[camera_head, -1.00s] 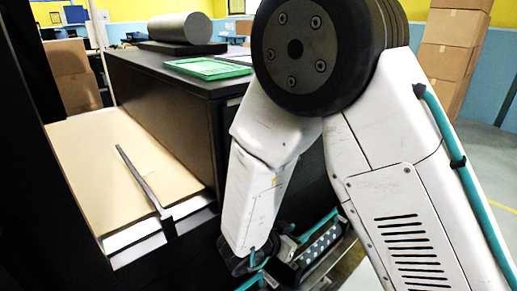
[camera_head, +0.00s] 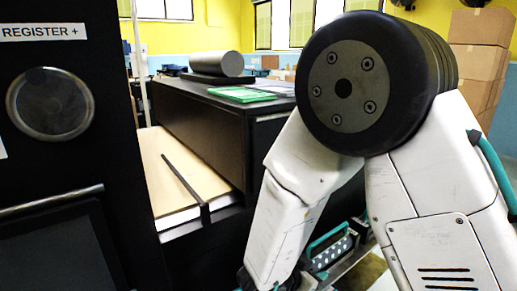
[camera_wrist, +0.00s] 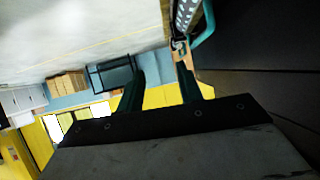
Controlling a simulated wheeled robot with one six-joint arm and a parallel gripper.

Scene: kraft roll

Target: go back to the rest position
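My arm shows large on the right of the head view, folded with its forearm pointing down. The gripper end is cut off at the bottom edge there. In the wrist view my gripper (camera_wrist: 163,82) has its two dark fingers apart. The wrist view appears upside down.
A black panel (camera_head: 120,150) marked "REGISTER +" stands close at left. Behind it lie brown sheets (camera_head: 165,178) beside a black cabinet (camera_head: 205,130). A grey roll (camera_head: 216,64) and green folder (camera_head: 240,94) are on top. A teal-handled metal part (camera_head: 328,250) is near my forearm. Boxes (camera_head: 478,58) stand behind right.

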